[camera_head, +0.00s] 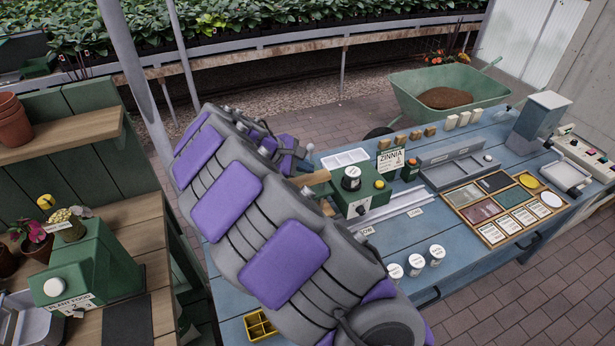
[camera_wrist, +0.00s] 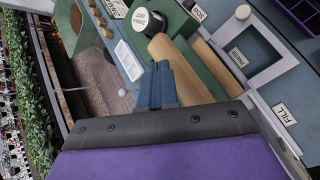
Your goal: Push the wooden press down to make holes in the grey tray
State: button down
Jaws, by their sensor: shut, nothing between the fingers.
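The wooden press shows as a tan, rounded wooden piece (camera_wrist: 182,68) beside the green machine in the wrist view. In the head view a tan wooden part (camera_head: 312,178) sticks out left of the green machine (camera_head: 362,198), partly hidden by my arm. My gripper (camera_wrist: 158,84) is shut and empty, its blue fingers overlapping the near left part of the wood in the wrist view; I cannot tell whether they touch it. It also shows in the head view (camera_head: 309,152), just behind the wood. I cannot clearly make out the grey tray under the press; my arm hides that area.
A white tray (camera_head: 346,158) and a ZINNIA sign (camera_head: 390,162) stand behind the machine. Metal rails (camera_head: 395,208) run to its right. White-lidded jars (camera_head: 416,262) stand in front. A wooden seed case (camera_head: 507,208) lies at right. PRESS (camera_wrist: 238,57) and FILL (camera_wrist: 285,113) labels show.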

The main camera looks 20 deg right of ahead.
aim_at(306, 178)
jog(key=shift+s+f, duration=0.1)
jog(key=shift+f, duration=2.1)
dwell(2.0)
jog(key=shift+r, duration=0.1)
jog(key=shift+r+p, duration=1.7)
jog(key=shift+r, duration=0.45)
jog(key=shift+d+r, duration=0.1)
jog(key=shift+r+p, duration=1.75)
jog(key=shift+r, duration=0.65)
